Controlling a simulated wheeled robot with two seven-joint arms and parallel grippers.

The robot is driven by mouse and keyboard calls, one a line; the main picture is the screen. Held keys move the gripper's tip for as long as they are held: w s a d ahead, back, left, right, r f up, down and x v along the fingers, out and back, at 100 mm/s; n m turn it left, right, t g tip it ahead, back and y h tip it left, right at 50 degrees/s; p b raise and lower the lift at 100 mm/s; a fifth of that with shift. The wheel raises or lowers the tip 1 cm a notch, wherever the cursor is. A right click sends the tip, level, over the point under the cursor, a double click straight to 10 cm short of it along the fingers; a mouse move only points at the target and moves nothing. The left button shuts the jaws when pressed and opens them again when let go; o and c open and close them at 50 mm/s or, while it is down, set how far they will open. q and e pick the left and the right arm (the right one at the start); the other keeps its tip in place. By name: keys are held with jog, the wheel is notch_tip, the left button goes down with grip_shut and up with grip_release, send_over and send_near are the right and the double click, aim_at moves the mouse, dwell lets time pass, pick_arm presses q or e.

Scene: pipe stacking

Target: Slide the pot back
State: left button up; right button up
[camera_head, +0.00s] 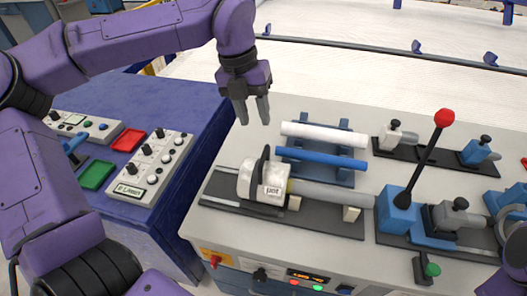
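The pot (248,181) is a white cylinder with a dark upright handle and a label that reads "pot". It sits on the left part of a dark rail plate (224,195) on the grey bench. A grey pipe (330,195) runs right from its right face, resting on small pale blocks. My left gripper (254,110) hangs above the bench, behind the pot and clear of it. Its two fingers point down with a gap between them and nothing in it. Part of my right arm shows at the bottom right corner, but its gripper is not visible.
Behind the pot, a blue rack (345,178) holds a white pipe (324,134) and a blue pipe (321,157). A red-knobbed lever (444,118) and clamps stand to the right. A blue table (180,100) with control boxes lies left. Bench surface left of the rack is clear.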

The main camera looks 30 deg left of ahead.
aim_at(264, 153)
pick_arm(q)
jog(key=f, duration=0.3)
jog(key=d+f, duration=0.1)
jog(key=f, duration=0.2)
jog(key=d+f+p, duration=0.1)
jog(key=f, duration=0.2)
jog(key=shift+w+f, duration=0.15)
jog(key=shift+f, duration=0.05)
grip_shut()
